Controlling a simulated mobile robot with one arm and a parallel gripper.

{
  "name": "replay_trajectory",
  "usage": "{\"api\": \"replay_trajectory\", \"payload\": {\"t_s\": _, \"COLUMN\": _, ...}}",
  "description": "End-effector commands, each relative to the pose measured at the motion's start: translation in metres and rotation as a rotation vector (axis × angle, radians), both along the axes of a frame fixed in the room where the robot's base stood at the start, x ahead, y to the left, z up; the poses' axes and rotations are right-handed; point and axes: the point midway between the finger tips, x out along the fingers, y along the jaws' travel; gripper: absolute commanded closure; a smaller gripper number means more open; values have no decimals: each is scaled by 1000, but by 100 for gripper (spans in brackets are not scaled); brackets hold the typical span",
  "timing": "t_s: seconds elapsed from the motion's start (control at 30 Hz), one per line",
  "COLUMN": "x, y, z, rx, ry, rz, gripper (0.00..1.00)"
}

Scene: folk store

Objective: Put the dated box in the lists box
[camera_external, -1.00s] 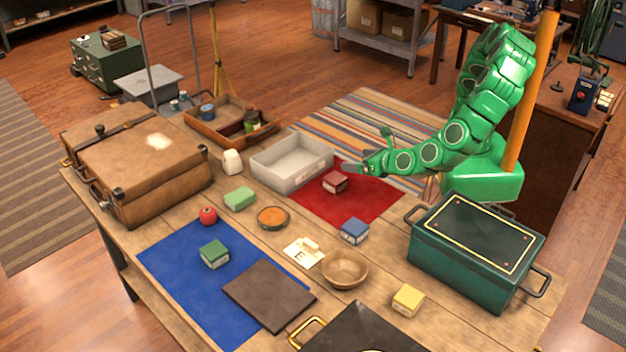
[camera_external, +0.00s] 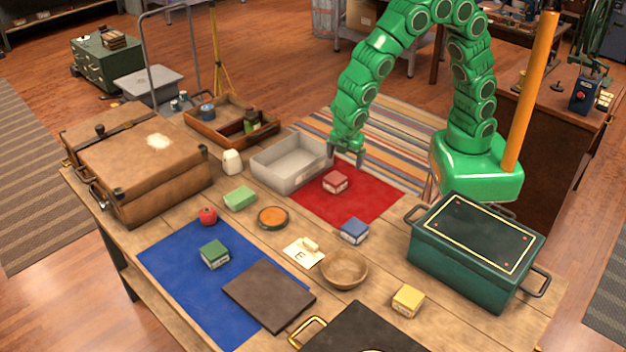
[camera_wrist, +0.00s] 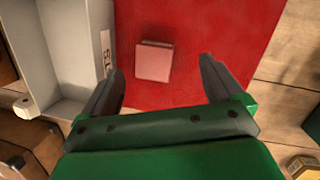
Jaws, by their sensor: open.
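A small red box (camera_external: 335,182) with a pale label lies on the red mat (camera_external: 372,199). It shows pinkish in the wrist view (camera_wrist: 153,61). Blue (camera_external: 354,231), green (camera_external: 214,254) and yellow (camera_external: 408,300) boxes of like size also stand on the table. Their labels are too small to read, so I cannot tell which is dated. The grey open bin (camera_external: 268,178) looks empty; its label (camera_wrist: 106,52) shows letters ending in "TS" in the wrist view. My gripper (camera_external: 346,160) points down, open and empty, above the red mat, near the red box and the bin's right end.
A brown case (camera_external: 140,170) and a wooden tray (camera_external: 196,127) with small containers stand at the left and back. A green chest (camera_external: 470,270) stands at the right. A bowl (camera_external: 345,275), green block (camera_external: 240,198), red apple-like item (camera_external: 208,216) and dark board (camera_external: 268,294) lie nearer.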

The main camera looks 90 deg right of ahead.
Motion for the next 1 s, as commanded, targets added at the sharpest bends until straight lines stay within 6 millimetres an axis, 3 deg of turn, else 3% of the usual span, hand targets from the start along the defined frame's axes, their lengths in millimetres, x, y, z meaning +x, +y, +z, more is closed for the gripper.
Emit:
{"api": "replay_trajectory", "payload": {"t_s": 0.37, "x": 37, "y": -13, "z": 28, "rx": 245, "ry": -34, "rz": -298, "gripper": 6}}
{"api": "replay_trajectory", "payload": {"t_s": 0.6, "x": 34, "y": -12, "z": -13, "rx": 235, "ry": -27, "rz": -288, "gripper": 6}}
{"api": "replay_trajectory", "payload": {"t_s": 1.0, "x": 33, "y": -12, "z": -43, "rx": 234, "ry": -27, "rz": -287, "gripper": 6}}
